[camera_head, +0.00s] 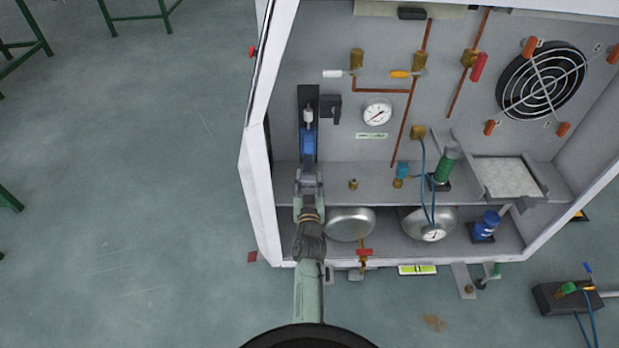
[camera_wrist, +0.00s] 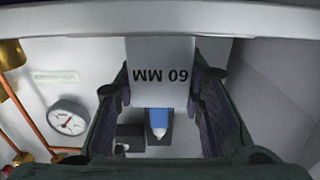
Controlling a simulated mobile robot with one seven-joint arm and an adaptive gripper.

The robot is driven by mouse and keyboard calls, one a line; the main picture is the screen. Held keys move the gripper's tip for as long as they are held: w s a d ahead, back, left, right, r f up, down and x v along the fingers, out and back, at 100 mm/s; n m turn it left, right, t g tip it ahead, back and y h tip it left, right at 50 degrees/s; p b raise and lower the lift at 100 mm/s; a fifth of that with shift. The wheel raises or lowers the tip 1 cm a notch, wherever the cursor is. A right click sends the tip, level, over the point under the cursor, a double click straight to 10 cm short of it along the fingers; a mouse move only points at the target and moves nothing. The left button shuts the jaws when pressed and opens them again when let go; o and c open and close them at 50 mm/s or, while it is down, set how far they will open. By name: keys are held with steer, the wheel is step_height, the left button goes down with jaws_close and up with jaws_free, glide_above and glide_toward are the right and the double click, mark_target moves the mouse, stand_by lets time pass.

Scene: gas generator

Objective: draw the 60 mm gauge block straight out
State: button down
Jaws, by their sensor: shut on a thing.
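The 60 mm gauge block (camera_wrist: 160,55) is a grey block whose "60 MM" lettering reads upside down in the wrist view. It lies between the two dark, ridged finger pads of my gripper (camera_wrist: 160,88), which is shut on it. In the head view my gripper (camera_head: 309,187) is at the left end of the cabinet's shelf, below a blue part with a white tip (camera_head: 308,142) on a dark upright plate. The block cannot be clearly told from my gripper there. Its seat is hidden.
The cabinet's white left wall (camera_head: 256,160) stands close beside my arm. A gauge (camera_head: 377,113) and copper pipes are on the back panel to the right. A silver tank (camera_head: 350,224) lies below the shelf (camera_head: 385,182).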

mark_target(309, 184)
steer(key=shift+s+b, duration=0.4)
steer(key=shift+s, duration=2.7)
